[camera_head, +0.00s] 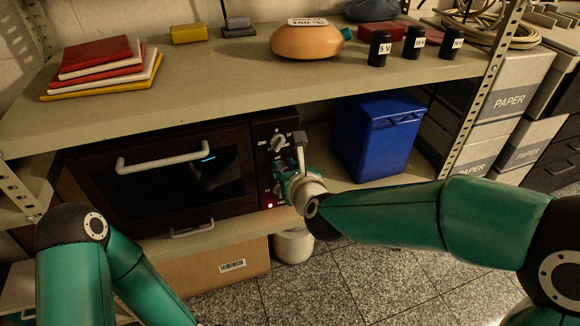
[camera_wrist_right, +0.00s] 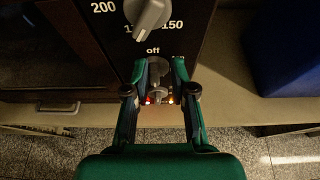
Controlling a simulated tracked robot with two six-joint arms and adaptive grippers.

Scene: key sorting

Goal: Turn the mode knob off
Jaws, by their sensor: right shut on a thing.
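The oven (camera_head: 100,190) has a dark door and a control panel (camera_head: 262,145) on its right side. On the panel, the upper dial (camera_head: 278,143) has temperature numbers and also shows in the right wrist view (camera_wrist_right: 152,14). Below it, under the word "off", is the mode knob (camera_wrist_right: 158,72), grey and partly hidden. My right gripper (camera_head: 287,182) is at the lower panel, hiding the mode knob in the head view. In the wrist view its fingertips (camera_wrist_right: 158,66) are on both sides of the knob, shut on it. My left gripper is out of view; only my left arm shows.
A red lamp (camera_wrist_right: 147,101) glows below the knob, with an orange light (camera_wrist_right: 171,100) beside it. A blue bin (camera_head: 375,140) stands right of the oven. The shelf board (camera_head: 200,100) above carries books, a brown rounded object (camera_head: 307,42) and black cylinders.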

